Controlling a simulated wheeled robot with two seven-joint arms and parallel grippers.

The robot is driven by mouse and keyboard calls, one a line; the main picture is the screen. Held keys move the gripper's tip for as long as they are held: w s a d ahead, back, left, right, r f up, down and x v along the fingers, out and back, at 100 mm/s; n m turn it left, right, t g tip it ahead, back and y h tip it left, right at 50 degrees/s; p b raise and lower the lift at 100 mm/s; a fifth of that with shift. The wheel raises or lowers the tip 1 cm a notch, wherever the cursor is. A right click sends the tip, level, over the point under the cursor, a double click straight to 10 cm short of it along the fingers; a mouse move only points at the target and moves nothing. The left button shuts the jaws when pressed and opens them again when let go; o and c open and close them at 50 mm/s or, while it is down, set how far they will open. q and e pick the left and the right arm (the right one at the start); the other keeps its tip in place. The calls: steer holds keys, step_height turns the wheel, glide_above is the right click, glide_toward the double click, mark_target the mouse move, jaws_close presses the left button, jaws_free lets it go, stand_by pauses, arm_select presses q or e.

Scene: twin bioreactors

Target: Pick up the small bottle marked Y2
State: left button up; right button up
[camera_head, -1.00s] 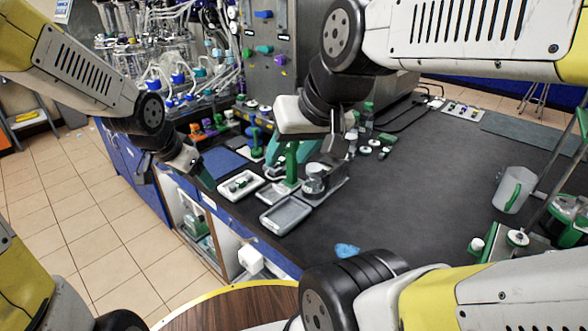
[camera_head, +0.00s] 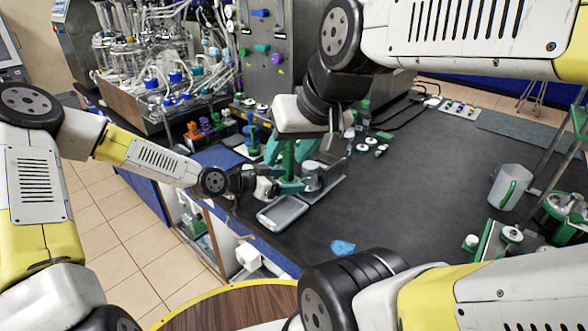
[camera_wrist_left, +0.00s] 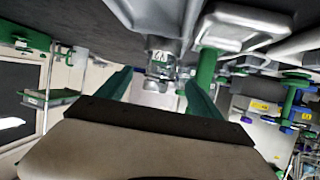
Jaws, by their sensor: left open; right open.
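A small clear bottle (camera_wrist_left: 160,57) with a pale label stands upside down in the left wrist view, beyond the gap between my left fingertips. The label's mark is too small to read surely. In the head view a small glass vessel (camera_head: 313,177), probably the same, sits on a grey stand. My left gripper (camera_head: 297,184) is open and empty, reaching toward it from the left. Its two green fingers show apart in the left wrist view (camera_wrist_left: 158,88). My right gripper (camera_head: 288,152) is open above and behind, its teal fingers pointing down near a green post (camera_head: 289,163).
A grey tray (camera_head: 283,213) lies in front of my left gripper. A blue mat (camera_head: 218,157) and small coloured parts (camera_head: 205,128) lie behind it. The middle of the dark bench (camera_head: 400,205) is clear.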

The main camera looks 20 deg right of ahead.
mark_target(304, 177)
arm_select(q)
steer(key=x, duration=0.7)
steer(key=shift+w+d+r, duration=0.15)
steer(key=shift+d+r, duration=0.05)
steer(key=shift+d, duration=0.25)
steer(key=c, duration=1.6)
steer(key=shift+o, duration=0.2)
